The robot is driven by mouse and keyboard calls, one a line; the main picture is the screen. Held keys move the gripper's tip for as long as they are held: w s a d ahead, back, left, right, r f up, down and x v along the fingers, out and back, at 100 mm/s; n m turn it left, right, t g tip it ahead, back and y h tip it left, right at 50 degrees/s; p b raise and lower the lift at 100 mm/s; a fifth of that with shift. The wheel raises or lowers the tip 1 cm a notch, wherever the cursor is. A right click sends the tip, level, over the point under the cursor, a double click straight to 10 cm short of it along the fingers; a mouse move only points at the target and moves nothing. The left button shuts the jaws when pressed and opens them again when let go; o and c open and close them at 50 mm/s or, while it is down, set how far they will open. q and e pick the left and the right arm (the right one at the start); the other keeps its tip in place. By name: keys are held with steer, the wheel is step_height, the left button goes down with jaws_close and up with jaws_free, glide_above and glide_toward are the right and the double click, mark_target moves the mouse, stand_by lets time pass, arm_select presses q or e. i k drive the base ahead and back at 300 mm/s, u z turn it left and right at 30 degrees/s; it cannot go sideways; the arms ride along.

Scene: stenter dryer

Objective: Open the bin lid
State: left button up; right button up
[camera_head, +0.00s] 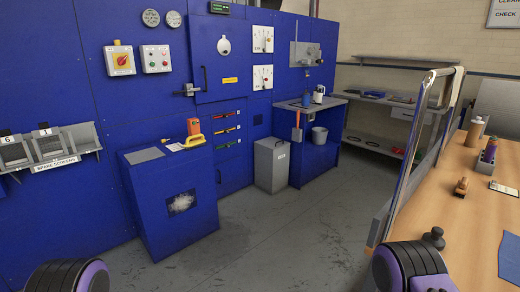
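A grey upright bin (271,165) with a small label stands on the floor in the middle of the view, just left of the blue workbench. Its flat lid (270,143) looks shut, lying level on top. Its inside is hidden. Only purple and black parts of my own arms show at the bottom left and bottom right edges. Neither gripper is in view, and nothing of mine touches the bin.
A blue cabinet (165,215) with an orange device (194,131) on top stands left of the bin. A blue workbench (330,155) with a hanging shovel (296,132) and bucket (319,135) stands right. A wooden table (468,215) lies right. The floor (275,235) between is clear.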

mark_target(271, 143)
steer(key=i, duration=3.1)
steer(key=z, duration=1.4)
steer(key=i, duration=3.5)
steer(key=u, duration=1.2)
